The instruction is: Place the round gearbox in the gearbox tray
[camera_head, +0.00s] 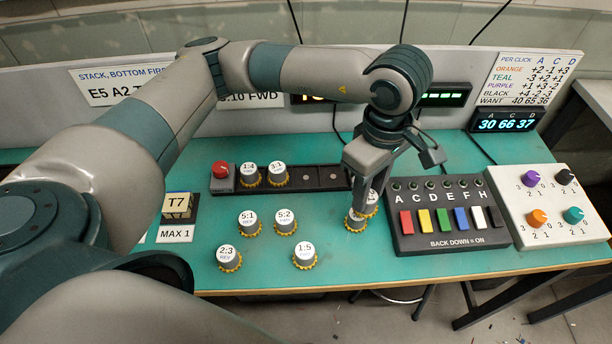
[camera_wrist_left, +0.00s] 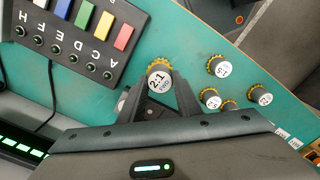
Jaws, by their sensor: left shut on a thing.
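My left gripper (camera_head: 361,203) points down right of the gearbox tray. In the left wrist view its fingertips (camera_wrist_left: 157,97) are shut on a round gearbox (camera_wrist_left: 158,78) labelled 2:1 FWD, with a yellow toothed rim. In the head view this gearbox (camera_head: 355,223) is partly hidden by the fingers. Another stretch of yellow rim shows just to its right; I cannot tell whether that is a separate gearbox. The black gearbox tray (camera_head: 320,184) holds gearboxes 1:4 (camera_head: 249,174) and 3:1 (camera_head: 278,174); places to their right look empty. My right gripper is not in view.
Loose gearboxes 5:1 (camera_head: 248,222), 5:2 (camera_head: 285,222), 2:3 (camera_head: 229,258) and 1:5 (camera_head: 305,256) stand in front of the tray. A red button (camera_head: 221,169) is at its left end. A switch panel (camera_head: 447,226) and a knob box (camera_head: 550,212) stand at right.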

